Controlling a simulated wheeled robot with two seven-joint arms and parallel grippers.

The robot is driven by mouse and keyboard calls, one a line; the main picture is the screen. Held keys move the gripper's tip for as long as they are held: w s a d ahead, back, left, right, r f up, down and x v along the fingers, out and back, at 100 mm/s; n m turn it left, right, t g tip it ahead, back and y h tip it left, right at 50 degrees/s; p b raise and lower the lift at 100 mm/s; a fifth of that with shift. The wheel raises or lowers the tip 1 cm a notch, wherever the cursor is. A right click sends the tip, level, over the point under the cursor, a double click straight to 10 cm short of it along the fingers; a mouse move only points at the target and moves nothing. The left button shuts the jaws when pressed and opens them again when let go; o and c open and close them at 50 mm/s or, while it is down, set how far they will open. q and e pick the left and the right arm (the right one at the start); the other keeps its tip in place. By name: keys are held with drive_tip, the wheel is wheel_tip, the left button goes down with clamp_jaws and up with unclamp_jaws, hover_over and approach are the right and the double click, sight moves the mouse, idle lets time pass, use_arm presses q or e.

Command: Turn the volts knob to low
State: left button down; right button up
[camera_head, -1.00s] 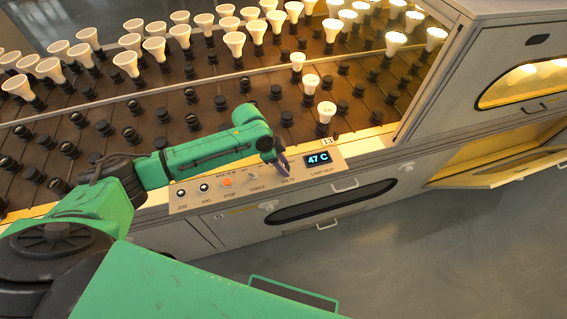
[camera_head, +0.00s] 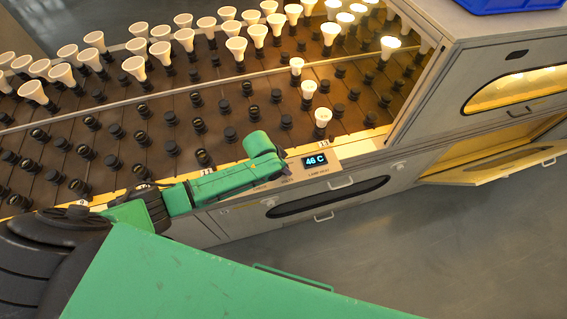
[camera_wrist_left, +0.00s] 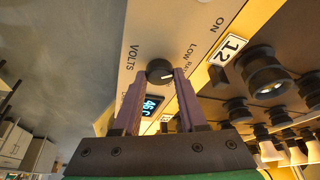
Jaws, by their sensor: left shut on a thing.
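The volts knob (camera_wrist_left: 159,72) is a small round dark knob on a pale panel (camera_wrist_left: 178,35). It carries a light pointer mark that faces the lower right in the left wrist view. The panel is printed VOLTS, LOW and RATED around it. My left gripper (camera_wrist_left: 160,80) has its two purple fingers on either side of the knob, shut on it. In the head view my left arm reaches over the panel from the left and hides the knob and most of the buttons.
A lit display (camera_head: 316,160) reads 46 C on the panel. Rows of sockets and white bulbs (camera_head: 322,116), some glowing, stand behind. A blue bin (camera_head: 505,5) sits on the cabinet at top right. A yellow-lined door (camera_head: 490,172) hangs open at right.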

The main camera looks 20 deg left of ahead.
use_arm(q)
drive_tip(key=shift+r+n, duration=0.1)
drive_tip(key=shift+n, duration=0.2)
drive_tip(key=shift+w, duration=0.1)
drive_tip(key=shift+c, duration=2.2)
unclamp_jaws()
drive_tip(key=p+v, duration=0.1)
drive_tip(key=v, duration=1.3)
drive_tip(key=shift+s+r, duration=0.2)
drive_tip(key=shift+s, duration=0.15)
